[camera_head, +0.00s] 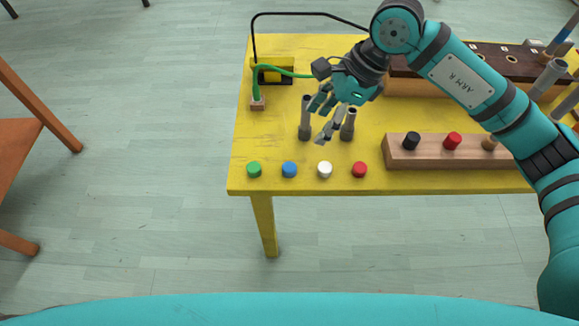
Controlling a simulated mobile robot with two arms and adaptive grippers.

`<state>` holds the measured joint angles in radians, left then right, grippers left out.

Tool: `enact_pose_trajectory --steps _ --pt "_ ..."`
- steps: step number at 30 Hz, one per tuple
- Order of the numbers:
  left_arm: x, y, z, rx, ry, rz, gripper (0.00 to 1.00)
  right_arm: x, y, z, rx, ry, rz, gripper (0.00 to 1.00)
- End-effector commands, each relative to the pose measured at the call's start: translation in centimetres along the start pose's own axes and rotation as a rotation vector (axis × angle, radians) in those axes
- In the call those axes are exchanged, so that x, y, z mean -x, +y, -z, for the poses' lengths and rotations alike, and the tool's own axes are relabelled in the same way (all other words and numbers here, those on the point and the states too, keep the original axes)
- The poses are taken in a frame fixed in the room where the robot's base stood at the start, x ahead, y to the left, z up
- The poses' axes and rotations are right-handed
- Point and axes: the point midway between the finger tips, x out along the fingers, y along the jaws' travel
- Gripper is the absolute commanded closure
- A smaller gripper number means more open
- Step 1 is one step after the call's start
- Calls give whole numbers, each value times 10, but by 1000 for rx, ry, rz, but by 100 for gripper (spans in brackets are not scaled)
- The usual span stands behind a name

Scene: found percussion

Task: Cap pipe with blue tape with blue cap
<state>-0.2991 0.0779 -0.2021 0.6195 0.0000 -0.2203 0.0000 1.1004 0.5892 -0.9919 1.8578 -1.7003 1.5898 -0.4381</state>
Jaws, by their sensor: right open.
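The blue cap (289,169) stands near the front edge of the yellow table, between a green cap (254,169) and a white cap (325,169). A pipe with a blue band (562,36), probably the blue tape, stands at the far right of the table. Two plain grey pipes (305,125) stand upright on the table behind the caps. My right gripper (322,120) is open, above or beside these pipes, and partly hides them. I cannot tell whether it touches them. It is behind the blue cap and apart from it. My left gripper is out of view.
A red cap (359,169) ends the cap row. A wooden block (470,158) with black, red and tan knobs lies right. A dark wooden rack (490,62) stands behind my arm. A yellow box (270,72) with a green cable is at back left. Table space left of the pipes is clear.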

Motion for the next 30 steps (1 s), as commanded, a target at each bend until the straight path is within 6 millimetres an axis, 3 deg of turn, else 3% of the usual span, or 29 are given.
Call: enact_pose_trajectory --steps 15,25,30 --pt "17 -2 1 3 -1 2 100 -100 1 3 0 12 -4 40" --pt "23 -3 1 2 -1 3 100 -127 0 5 -1 11 -4 40" --pt "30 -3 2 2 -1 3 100 -154 -1 8 0 10 -4 40"
